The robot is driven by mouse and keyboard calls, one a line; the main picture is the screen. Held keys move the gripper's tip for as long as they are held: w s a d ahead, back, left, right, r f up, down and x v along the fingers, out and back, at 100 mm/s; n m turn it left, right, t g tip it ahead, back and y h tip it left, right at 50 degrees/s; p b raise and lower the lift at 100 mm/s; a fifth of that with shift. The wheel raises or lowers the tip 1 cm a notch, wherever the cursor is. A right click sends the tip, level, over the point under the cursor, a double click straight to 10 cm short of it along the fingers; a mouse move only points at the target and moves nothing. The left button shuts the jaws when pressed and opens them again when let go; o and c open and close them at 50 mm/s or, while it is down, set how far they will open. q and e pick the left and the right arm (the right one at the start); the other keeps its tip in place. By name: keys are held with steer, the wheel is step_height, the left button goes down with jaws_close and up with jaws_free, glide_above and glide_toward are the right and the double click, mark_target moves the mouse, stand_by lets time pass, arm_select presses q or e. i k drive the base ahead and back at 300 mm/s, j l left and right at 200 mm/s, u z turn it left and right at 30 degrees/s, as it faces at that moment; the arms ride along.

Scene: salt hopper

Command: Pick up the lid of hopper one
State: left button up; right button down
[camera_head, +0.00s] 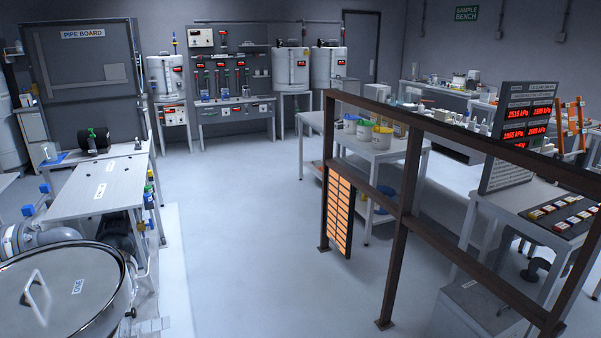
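A large round metal lid (85,262) covers a hopper at the bottom left corner, cut off by the picture's left and bottom edges. It has a pale bar handle (38,296) standing up on it and a small white label (78,286) that seems to read ONE. The lid lies flat on the hopper's rim. Only a little of the hopper's side shows below the rim. Neither of my grippers shows in the head view.
A grey table (75,195) with pipes and valves stands just behind the hopper. A brown metal railing (400,240) crosses the right side. The pale floor (245,240) between them is clear. A white cart (370,150) with buckets stands behind the railing.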

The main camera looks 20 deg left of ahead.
mark_target(54, 294)
steer(key=i+u, duration=0.2)
steer(key=u, duration=0.15)
steer(key=i+j+u, duration=0.1)
steer(key=u, duration=0.3)
steer(key=i+l+u, duration=0.1)
steer(key=i+u, duration=0.25)
steer(key=i+j+u, duration=0.15)
steer(key=i+u, duration=0.35)
